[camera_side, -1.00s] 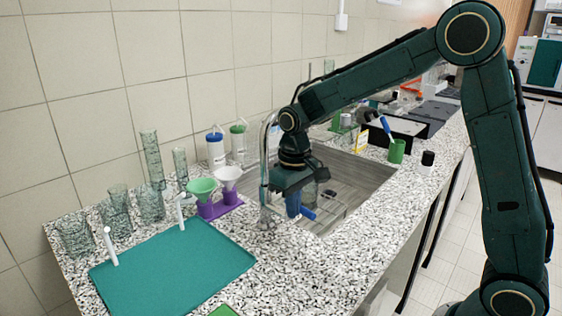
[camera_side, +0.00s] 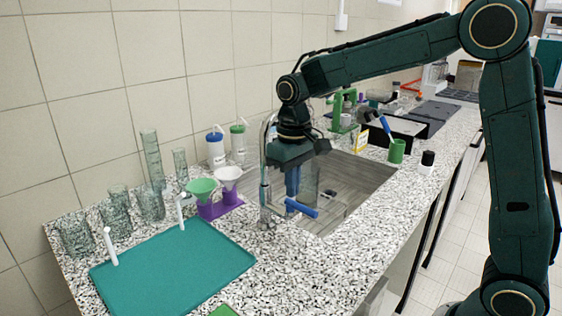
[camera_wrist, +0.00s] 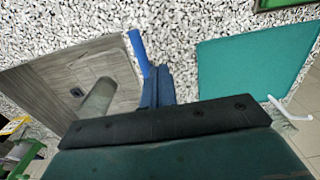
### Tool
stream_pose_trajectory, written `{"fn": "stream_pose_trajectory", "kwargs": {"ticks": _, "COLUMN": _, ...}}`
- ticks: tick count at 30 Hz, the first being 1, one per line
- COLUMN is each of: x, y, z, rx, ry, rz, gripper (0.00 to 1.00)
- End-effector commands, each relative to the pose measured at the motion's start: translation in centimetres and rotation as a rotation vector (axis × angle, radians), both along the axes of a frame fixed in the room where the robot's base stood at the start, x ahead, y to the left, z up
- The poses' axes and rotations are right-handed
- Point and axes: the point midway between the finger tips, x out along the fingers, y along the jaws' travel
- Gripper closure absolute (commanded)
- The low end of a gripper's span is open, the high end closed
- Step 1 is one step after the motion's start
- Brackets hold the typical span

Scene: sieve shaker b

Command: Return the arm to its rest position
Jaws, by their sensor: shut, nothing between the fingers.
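My gripper (camera_side: 292,196) hangs fingers down over the left end of the sink. Its blue fingers are shut with nothing between them; they also show in the wrist view (camera_wrist: 161,70). A blue rod-like handle (camera_side: 302,208) is just below and beside the fingertips, at the sink's near-left edge. It shows in the wrist view (camera_wrist: 138,52) left of the fingers. I cannot tell what it belongs to, and the fingers do not hold it.
The sink (camera_side: 345,195) lies under my arm; a clear cylinder (camera_wrist: 97,98) stands there. A teal mat (camera_side: 175,268), white and green funnels in a purple stand (camera_side: 217,208) and several glass vessels are to the left. A green cup (camera_side: 397,151) stands right of the sink.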

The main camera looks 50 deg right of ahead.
Motion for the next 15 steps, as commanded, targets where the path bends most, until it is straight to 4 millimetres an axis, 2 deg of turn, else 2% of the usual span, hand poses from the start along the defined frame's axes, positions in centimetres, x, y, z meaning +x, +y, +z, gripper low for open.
{"fn": "stream_pose_trajectory", "kwargs": {"ticks": 4, "x": 0.0, "y": 0.2, "z": 1.0, "rx": 0.0, "ry": -0.001, "rz": 0.0, "gripper": 1.0}}
{"fn": "stream_pose_trajectory", "kwargs": {"ticks": 15, "x": -0.3, "y": 0.1, "z": 1.5, "rx": 0.0, "ry": -0.007, "rz": 0.0, "gripper": 1.0}}
